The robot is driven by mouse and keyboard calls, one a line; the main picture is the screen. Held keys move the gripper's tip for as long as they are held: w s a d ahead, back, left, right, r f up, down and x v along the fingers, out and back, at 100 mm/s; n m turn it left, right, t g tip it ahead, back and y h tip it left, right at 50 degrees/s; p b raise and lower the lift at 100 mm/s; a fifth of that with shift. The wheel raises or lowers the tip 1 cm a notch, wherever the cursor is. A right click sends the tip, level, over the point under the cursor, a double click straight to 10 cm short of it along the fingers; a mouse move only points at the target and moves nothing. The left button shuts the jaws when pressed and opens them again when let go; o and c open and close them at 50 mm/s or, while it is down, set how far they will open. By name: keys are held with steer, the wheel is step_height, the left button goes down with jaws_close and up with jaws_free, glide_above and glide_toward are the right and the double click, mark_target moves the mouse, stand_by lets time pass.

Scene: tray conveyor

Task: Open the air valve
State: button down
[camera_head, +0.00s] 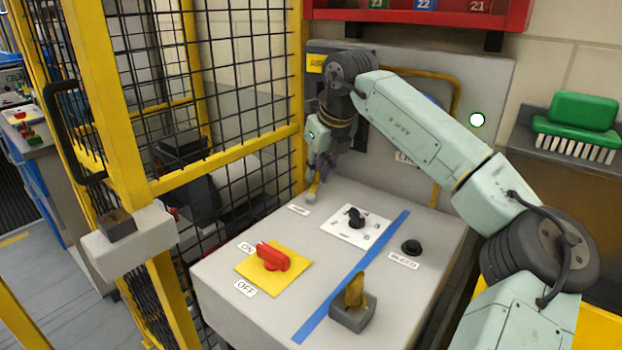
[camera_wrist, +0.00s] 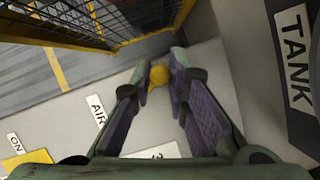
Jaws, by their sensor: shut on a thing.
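The air valve has a small yellow handle (camera_head: 313,189) at the back left of the grey console top. Its label (camera_head: 299,209) reads AIR in the wrist view (camera_wrist: 97,110). My gripper (camera_head: 320,172) reaches down to the handle from above. In the wrist view, the yellow handle (camera_wrist: 160,75) sits between the two fingertips of my gripper (camera_wrist: 161,80), which are shut on it. The fingers hide part of the handle, so its exact angle is hard to tell.
The console (camera_head: 240,312) also bears a red switch (camera_head: 270,256), a black knob (camera_head: 355,217), a black button (camera_head: 411,247) and a yellow handle in a grey block (camera_head: 354,311). A yellow-framed mesh cage (camera_head: 240,155) stands close on the left, a wall panel (camera_head: 487,80) behind.

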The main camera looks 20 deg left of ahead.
steer(key=shift+s+d+m+t+h+b, duration=0.1)
steer(key=shift+d+m+t+h+b, duration=0.2)
steer(key=shift+m+b, duration=0.4)
steer(key=shift+s+d+m+t+h+b, duration=0.2)
steer(key=shift+d+m+b, duration=0.25)
steer(key=shift+m, duration=0.6)
steer(key=shift+w+d+m+t+h+b, duration=0.1)
steer(key=shift+d+m+t+h+b, duration=0.1)
steer(key=shift+d+m+h+b, duration=0.45)
steer(key=shift+a+m+y, duration=0.25)
steer(key=shift+m, duration=0.05)
steer(key=c, duration=1.6)
jaws_free()
steer(key=shift+o, duration=0.2)
steer(key=v, duration=1.2)
